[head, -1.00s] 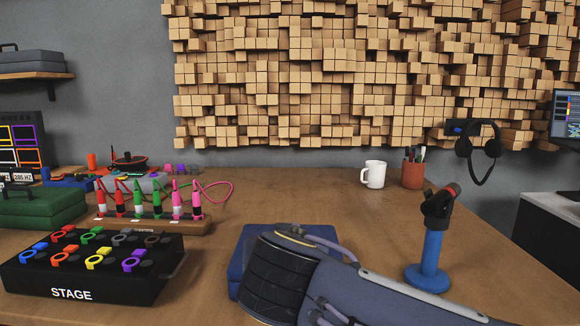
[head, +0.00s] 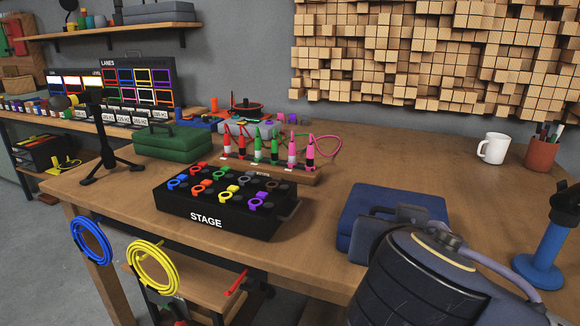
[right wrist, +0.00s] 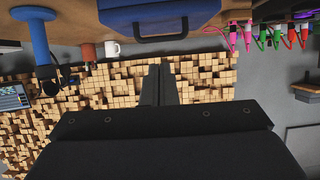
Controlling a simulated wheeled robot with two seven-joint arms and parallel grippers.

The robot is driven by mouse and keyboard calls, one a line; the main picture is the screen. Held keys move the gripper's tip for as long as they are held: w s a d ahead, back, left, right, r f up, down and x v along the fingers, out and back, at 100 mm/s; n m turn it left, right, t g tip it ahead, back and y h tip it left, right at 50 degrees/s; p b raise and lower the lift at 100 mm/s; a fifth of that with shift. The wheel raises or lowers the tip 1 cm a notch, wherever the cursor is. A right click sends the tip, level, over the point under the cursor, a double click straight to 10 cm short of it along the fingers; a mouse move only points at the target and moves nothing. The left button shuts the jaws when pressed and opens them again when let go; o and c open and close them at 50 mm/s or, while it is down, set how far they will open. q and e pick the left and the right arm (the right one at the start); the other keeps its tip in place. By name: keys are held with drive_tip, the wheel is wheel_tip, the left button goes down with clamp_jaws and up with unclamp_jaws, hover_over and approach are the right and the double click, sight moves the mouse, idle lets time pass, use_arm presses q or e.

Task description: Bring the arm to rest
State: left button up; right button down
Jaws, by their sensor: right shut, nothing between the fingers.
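My right arm comes in from the lower right of the head view, in front of the dark blue case (head: 366,207), partly covering it. My right gripper (right wrist: 160,76) shows in the right wrist view, its dark fingers together with nothing between them. That view is upside down, with the blue case (right wrist: 160,14) at its top edge and the block wall behind the fingers. The fingertips cannot be made out in the head view. My left gripper is not in view.
A black STAGE box (head: 215,220) with coloured rings stands on the wooden table, left of my arm. Behind it is a rack of coloured plugs (head: 270,172). A blue stand (head: 543,262) is at right, a white mug (head: 494,148) further back. Yellow (head: 153,268) and blue (head: 91,241) cable coils hang in front.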

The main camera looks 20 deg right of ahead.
drive_tip(key=s+a+f+n+g+y, duration=0.25)
drive_tip(key=f+y, duration=0.35)
drive_tip(key=f, duration=0.7)
drive_tip(key=s+a+f+n+g+y, duration=0.2)
drive_tip(key=s+a+f+n+y, duration=0.3)
drive_tip(key=f, duration=0.7)
wheel_tip(320, 180, up, 33)
drive_tip(key=w+d+m+y+p, duration=0.1)
drive_tip(key=d+p, duration=0.1)
drive_tip(key=p, duration=3.1)
drive_tip(key=shift+w+r, duration=0.2)
drive_tip(key=shift+w, duration=0.05)
